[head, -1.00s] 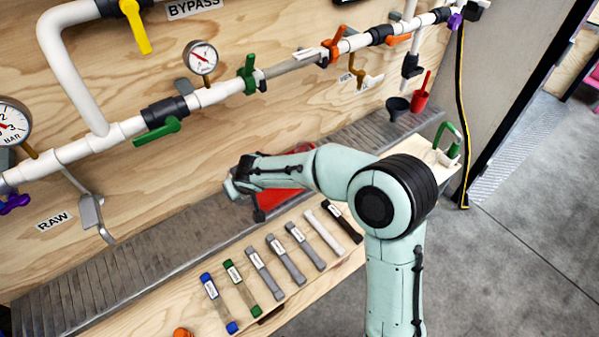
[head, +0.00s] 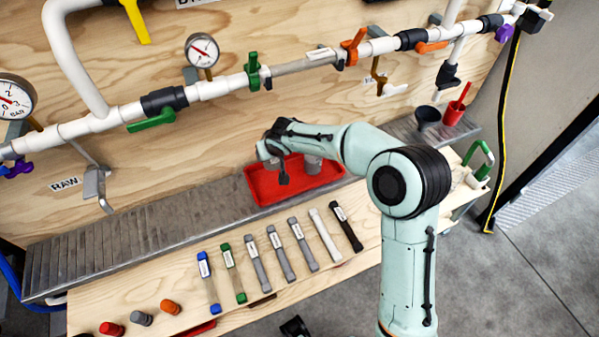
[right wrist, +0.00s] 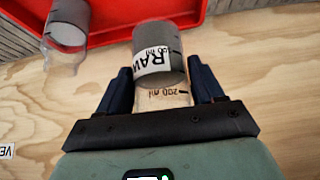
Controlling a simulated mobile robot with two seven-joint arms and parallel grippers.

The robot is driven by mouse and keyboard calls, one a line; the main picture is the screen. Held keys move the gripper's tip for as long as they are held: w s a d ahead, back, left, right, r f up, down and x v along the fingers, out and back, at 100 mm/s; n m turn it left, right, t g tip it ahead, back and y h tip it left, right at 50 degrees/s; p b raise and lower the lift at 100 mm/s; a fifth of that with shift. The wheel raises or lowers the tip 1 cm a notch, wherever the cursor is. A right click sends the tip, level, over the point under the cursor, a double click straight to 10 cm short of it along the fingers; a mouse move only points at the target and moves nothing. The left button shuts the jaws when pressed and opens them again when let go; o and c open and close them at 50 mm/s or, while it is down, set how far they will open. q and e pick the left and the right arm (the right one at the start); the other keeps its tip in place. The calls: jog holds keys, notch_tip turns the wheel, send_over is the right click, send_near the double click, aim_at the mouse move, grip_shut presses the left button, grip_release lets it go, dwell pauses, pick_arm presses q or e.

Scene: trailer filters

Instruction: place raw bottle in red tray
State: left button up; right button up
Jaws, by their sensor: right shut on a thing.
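The red tray (head: 262,190) lies on the metal grating at the back of the bench, and its rim crosses the top of the right wrist view (right wrist: 110,38). My right gripper (right wrist: 163,78) is shut on the raw bottle (right wrist: 158,45), which has a grey end, a RAW label and a clear part with a 200 ml mark. In the head view my right gripper (head: 282,176) is over the left part of the tray, and the held bottle is mostly hidden there.
Another clear bottle with a grey end (right wrist: 68,22) is at the tray, left of the held one. Several filter tubes (head: 256,262) lie in a row on the wooden bench in front. Pipes with valves (head: 210,89) run along the back wall. A black funnel and red cup (head: 454,112) stand at right.

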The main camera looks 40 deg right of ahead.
pick_arm(q)
jog(key=shift+w+f+b, duration=0.25)
jog(key=shift+f+b, duration=0.25)
jog(key=shift+b, duration=0.1)
jog(key=shift+w+f+b, duration=0.2)
jog(key=shift+f+b, duration=0.3)
jog(key=shift+b, duration=0.1)
pick_arm(e)
notch_tip(320, 180, down, 10)
jog(key=shift+r, duration=0.15)
jog(key=shift+f+b, duration=0.2)
jog(key=shift+b, duration=0.1)
pick_arm(q)
jog(key=shift+w+f, duration=0.15)
jog(key=shift+f, duration=0.05)
pick_arm(e)
jog(key=o, duration=1.3)
jog(key=shift+c, duration=0.2)
